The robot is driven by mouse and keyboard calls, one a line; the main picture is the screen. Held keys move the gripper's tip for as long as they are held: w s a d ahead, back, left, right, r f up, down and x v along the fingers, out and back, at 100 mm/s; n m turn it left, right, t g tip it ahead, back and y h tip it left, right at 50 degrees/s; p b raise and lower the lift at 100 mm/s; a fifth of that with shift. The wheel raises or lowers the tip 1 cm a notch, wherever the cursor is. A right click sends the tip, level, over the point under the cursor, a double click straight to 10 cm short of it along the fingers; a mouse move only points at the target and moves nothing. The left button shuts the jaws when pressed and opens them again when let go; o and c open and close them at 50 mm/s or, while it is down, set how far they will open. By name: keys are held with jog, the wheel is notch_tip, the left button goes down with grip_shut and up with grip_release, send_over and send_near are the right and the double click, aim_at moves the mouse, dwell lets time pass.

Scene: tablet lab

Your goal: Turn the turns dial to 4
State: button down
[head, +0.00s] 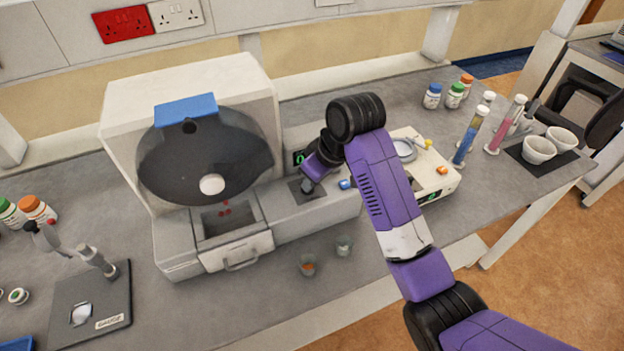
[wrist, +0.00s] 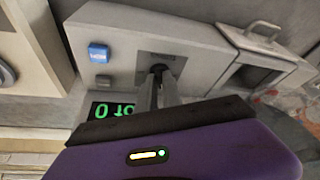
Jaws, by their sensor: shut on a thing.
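The turns dial (wrist: 159,70) is a small dark knob on a dark plate on the grey machine's panel. In the wrist view my gripper (wrist: 162,82) has its two fingers closed around it. In the head view my gripper (head: 309,186) points down at the panel and hides the dial. The dial's marks and setting cannot be read. A black display (wrist: 108,108) with green characters starting with a 0 is partly covered by my gripper; it also shows in the head view (head: 299,158).
A blue button (wrist: 98,52) sits beside the dial. The machine's dark drum (head: 205,160) and a drawer (head: 237,251) with red tablets above it are to the left. Two small beakers (head: 307,265) stand in front. A cream balance (head: 437,178) stands to the right, near my arm.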

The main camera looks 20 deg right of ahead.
dwell(0.3)
jog(key=c, duration=1.5)
grip_release()
jog(key=v, duration=0.8)
jog(key=shift+w+a, duration=0.1)
jog(key=shift+w, duration=0.1)
